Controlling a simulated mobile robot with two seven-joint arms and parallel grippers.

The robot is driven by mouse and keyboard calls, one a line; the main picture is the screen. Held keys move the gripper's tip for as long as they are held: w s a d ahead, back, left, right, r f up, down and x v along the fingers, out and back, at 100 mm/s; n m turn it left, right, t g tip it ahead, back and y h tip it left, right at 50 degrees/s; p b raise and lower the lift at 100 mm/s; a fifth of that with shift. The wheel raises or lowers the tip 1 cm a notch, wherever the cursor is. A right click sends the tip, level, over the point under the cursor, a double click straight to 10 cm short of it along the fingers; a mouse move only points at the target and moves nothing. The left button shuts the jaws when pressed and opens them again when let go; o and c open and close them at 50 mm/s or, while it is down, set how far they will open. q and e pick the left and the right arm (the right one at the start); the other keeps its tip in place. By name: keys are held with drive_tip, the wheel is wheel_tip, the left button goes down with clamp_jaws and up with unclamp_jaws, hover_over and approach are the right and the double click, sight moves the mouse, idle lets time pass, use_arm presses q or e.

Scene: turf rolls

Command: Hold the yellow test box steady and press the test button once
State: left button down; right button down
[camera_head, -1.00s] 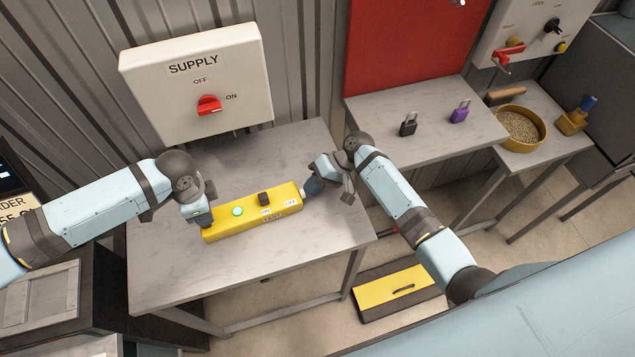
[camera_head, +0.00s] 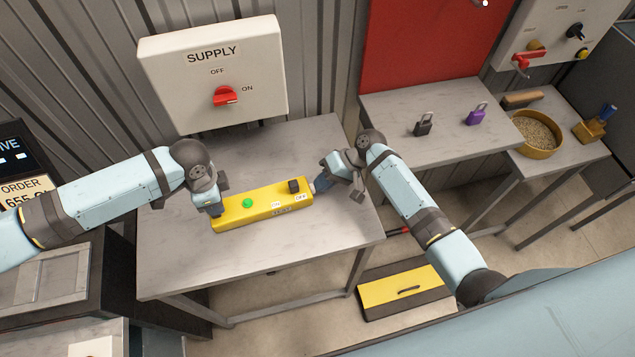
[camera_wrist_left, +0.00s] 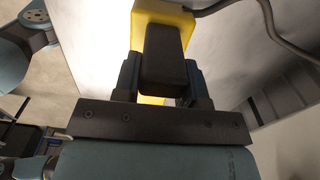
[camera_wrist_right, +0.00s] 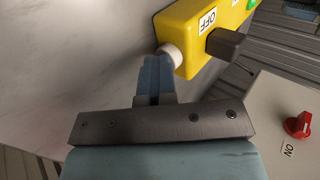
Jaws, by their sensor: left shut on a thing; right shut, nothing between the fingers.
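The yellow test box (camera_head: 262,209) lies on the grey table, with a green lamp (camera_head: 247,203) and a black switch (camera_head: 294,186) standing by the OFF label. My left gripper (camera_head: 213,208) is at its left end; in the left wrist view it is shut on the box's black grip block (camera_wrist_left: 165,57). The pale round test button (camera_wrist_right: 170,55) is on the right end. My right gripper (camera_head: 323,183) is shut and empty, its fingertips (camera_wrist_right: 155,65) at the button; I cannot tell whether they touch it.
The SUPPLY box (camera_head: 214,70) with a red switch turned to ON stands behind the table (camera_head: 190,265). To the right, a second table holds a black padlock (camera_head: 424,127) and a purple padlock (camera_head: 476,115). The table's front is clear.

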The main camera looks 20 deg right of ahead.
drive_tip(key=d, duration=0.2)
drive_tip(key=shift+w+d, duration=0.1)
drive_tip(key=shift+d, duration=0.2)
drive_tip(key=v, duration=0.8)
drive_tip(key=shift+d+r, duration=0.25)
drive_tip(key=shift+d, duration=0.05)
drive_tip(key=shift+w+d+r, duration=0.1)
drive_tip(key=shift+d+r, duration=0.4)
use_arm(q)
drive_tip(key=shift+a, duration=0.1)
drive_tip(key=c, duration=0.6)
unclamp_jaws()
